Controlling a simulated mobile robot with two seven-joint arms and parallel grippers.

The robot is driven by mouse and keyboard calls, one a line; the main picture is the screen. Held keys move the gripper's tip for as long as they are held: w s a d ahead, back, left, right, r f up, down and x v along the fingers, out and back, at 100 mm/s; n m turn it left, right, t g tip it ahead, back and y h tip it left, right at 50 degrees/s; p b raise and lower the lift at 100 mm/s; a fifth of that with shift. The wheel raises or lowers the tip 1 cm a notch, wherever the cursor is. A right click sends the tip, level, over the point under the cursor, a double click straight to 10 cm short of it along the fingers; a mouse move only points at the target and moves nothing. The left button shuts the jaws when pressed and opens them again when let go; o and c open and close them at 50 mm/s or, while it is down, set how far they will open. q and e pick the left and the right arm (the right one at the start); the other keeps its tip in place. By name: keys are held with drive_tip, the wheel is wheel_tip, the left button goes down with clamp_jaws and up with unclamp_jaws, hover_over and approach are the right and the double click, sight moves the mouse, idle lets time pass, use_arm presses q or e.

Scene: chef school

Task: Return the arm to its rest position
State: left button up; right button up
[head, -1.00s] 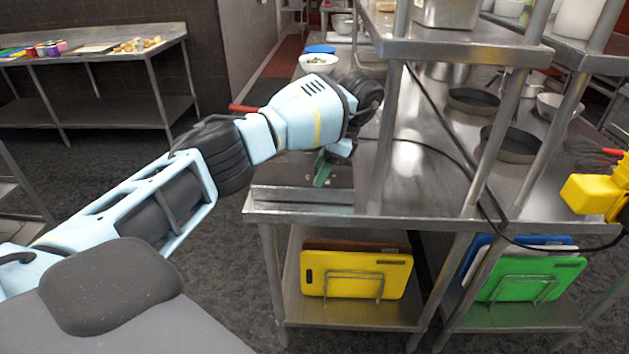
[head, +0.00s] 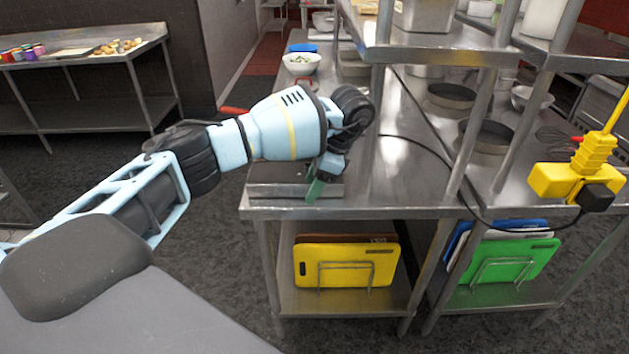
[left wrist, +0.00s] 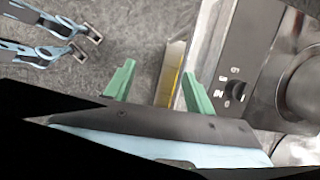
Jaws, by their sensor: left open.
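My left arm (head: 285,128), pale blue and black, reaches in from the left over the near end of a steel counter (head: 400,190). My left gripper (head: 314,188) has green fingers and points down at the counter's front part, next to a low metal appliance (head: 270,191). My right gripper is not in view.
An appliance panel with a black knob (left wrist: 236,90) is close to the fingers in the left wrist view. Steel shelf posts (head: 479,125) stand right of the arm. A yellow plug block (head: 577,178) hangs at right. Yellow board (head: 345,266) sits below. Floor at left is open.

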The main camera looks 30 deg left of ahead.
use_arm(q)
drive_tip(key=s+d+f+m+g+h, duration=0.1)
drive_tip(key=s+d+f+m+h, duration=0.25)
drive_tip(key=d, duration=0.35)
drive_tip(key=s+d+f+m+h, duration=0.2)
drive_tip(key=d+f+h, duration=0.1)
drive_tip(key=d+f, duration=0.25)
drive_tip(key=s+d+f+m+g+h, duration=0.1)
drive_tip(key=s+d+f+m+h, duration=0.15)
drive_tip(key=d, duration=0.55)
drive_tip(key=s+d+r+t+h, duration=0.2)
drive_tip(key=s+d+t+h, duration=0.1)
drive_tip(key=d+h, duration=0.4)
drive_tip(key=s+d+r+t+h, duration=0.1)
drive_tip(key=s+d+t+h, duration=0.1)
drive_tip(key=s+d+h, duration=0.35)
drive_tip(key=w+a+f+n+t+y, duration=0.2)
drive_tip(key=a+f+n+t+y, duration=0.8)
drive_tip(key=n+t, duration=0.5)
drive_tip(key=s+a+f+n+g+y, duration=0.1)
drive_tip(key=s+a+f+g+y, duration=0.1)
drive_tip(key=s+a+f, duration=0.4)
drive_tip(key=s+a+f+n+g+y, duration=0.1)
drive_tip(key=s+a+f+g+y, duration=0.2)
drive_tip(key=s+a+f, duration=0.3)
drive_tip(key=s+g, duration=0.1)
drive_tip(key=s, duration=0.3)
drive_tip(key=shift+s+f+y, duration=0.3)
drive_tip(key=shift+f+y, duration=0.05)
